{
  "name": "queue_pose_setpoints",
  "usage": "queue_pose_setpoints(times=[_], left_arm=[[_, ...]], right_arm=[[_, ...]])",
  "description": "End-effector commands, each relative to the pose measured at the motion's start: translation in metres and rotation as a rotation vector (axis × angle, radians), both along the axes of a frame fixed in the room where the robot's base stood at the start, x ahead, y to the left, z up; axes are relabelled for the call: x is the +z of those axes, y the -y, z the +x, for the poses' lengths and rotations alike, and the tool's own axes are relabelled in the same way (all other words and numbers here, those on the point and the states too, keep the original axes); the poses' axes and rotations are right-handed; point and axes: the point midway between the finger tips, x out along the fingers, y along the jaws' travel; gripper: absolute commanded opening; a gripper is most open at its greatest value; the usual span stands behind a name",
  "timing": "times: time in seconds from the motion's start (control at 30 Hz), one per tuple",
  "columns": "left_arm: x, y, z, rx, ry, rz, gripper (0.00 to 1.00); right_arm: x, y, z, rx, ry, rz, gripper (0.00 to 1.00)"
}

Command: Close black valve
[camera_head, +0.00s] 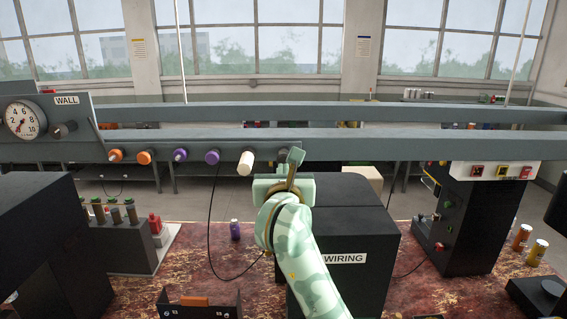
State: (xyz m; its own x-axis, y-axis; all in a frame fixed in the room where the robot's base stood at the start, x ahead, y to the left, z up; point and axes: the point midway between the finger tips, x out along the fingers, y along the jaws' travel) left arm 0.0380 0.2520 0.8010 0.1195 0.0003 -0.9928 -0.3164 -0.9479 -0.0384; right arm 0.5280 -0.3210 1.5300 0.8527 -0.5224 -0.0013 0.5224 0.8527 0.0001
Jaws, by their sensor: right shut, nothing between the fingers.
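A dark, nearly black knob (64,130) sticks out of the grey panel at the far left, beside a round white gauge (22,119). It is the most likely black valve in view, but I cannot tell its turn position. My right gripper (293,160) is in the middle, at the grey rail, just right of a cream cylindrical knob (246,163). Its fingers are shut with nothing seen between them. It is well to the right of the dark knob. My left gripper is not in view.
Orange knobs (116,155) and purple knobs (212,157) line the grey rail (400,148) between the dark knob and my right gripper. A black box labelled WIRING (355,220) stands behind my right arm. A black cable (209,220) hangs left of it.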

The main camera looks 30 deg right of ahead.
Motion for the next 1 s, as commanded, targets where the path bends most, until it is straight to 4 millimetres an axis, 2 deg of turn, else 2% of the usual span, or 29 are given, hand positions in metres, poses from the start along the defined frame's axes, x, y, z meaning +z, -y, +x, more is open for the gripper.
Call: queue_pose_setpoints(times=[0.2, 0.53, 0.63, 0.83, 1.0], left_arm=[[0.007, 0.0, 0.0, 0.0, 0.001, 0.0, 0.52], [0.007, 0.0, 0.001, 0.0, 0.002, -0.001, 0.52], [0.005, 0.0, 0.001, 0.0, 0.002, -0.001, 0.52], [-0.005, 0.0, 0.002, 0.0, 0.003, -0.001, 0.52], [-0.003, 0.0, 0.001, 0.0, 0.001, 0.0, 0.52]], right_arm=[[0.001, 0.01, 0.016, -0.001, 0.0, -0.001, 0.0], [0.0, 0.011, 0.018, 0.0, 0.001, -0.001, 0.0], [-0.001, 0.013, 0.02, -0.001, 0.0, -0.001, 0.0], [-0.002, 0.024, 0.039, -0.001, 0.001, -0.001, 0.0], [0.001, 0.024, 0.039, -0.002, 0.002, -0.001, 0.0]])
